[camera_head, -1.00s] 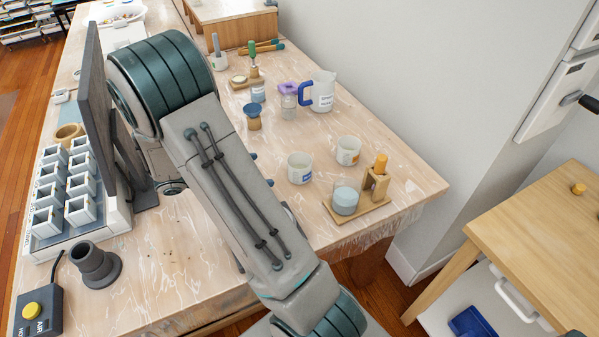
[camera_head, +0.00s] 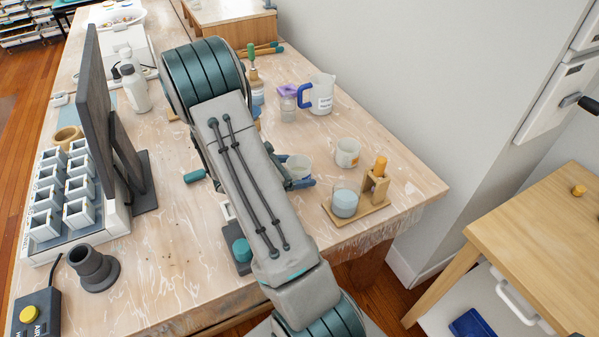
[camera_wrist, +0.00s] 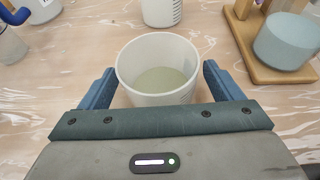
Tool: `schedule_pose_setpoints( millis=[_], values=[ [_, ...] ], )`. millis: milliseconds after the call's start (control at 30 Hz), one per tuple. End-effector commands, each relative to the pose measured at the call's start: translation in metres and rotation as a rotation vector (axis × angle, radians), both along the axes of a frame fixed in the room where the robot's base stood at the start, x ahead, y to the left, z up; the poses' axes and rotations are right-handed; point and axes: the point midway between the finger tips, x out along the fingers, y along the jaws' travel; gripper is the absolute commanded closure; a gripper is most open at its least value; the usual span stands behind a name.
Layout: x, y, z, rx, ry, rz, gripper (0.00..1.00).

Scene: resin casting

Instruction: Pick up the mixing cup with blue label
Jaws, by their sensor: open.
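The white mixing cup (camera_head: 299,167) stands upright on the bench, partly behind my arm in the head view. In the wrist view the cup (camera_wrist: 158,50) stands between the two blue fingers of my open gripper (camera_wrist: 159,75), with pale liquid inside. Small gaps seem to show between fingers and wall; contact cannot be told. Its label is hidden now; a blue one showed on this cup earlier. A similar white cup with an orange label (camera_head: 347,153) stands just behind to the right.
A pitcher with a blue handle (camera_head: 321,94) stands farther back. White square molds (camera_head: 82,188) and a dark panel (camera_head: 103,115) are at the left.

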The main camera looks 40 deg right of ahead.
Motion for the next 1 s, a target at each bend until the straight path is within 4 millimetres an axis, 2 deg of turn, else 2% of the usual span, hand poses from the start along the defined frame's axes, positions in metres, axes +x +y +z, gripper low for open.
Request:
schedule_pose_setpoints(
  millis=[267,433,467,1000],
  values=[
    [-0.0003,-0.0028,-0.0013,0.000,-0.001,0.001,0.14],
    [-0.0004,-0.0027,-0.0011,0.000,-0.001,0.001,0.61],
    [-0.0004,-0.0027,-0.0011,0.000,-0.001,0.001,0.64],
    [-0.0001,-0.0027,0.0059,0.000,-0.002,0.000,0.64]
  ],
)
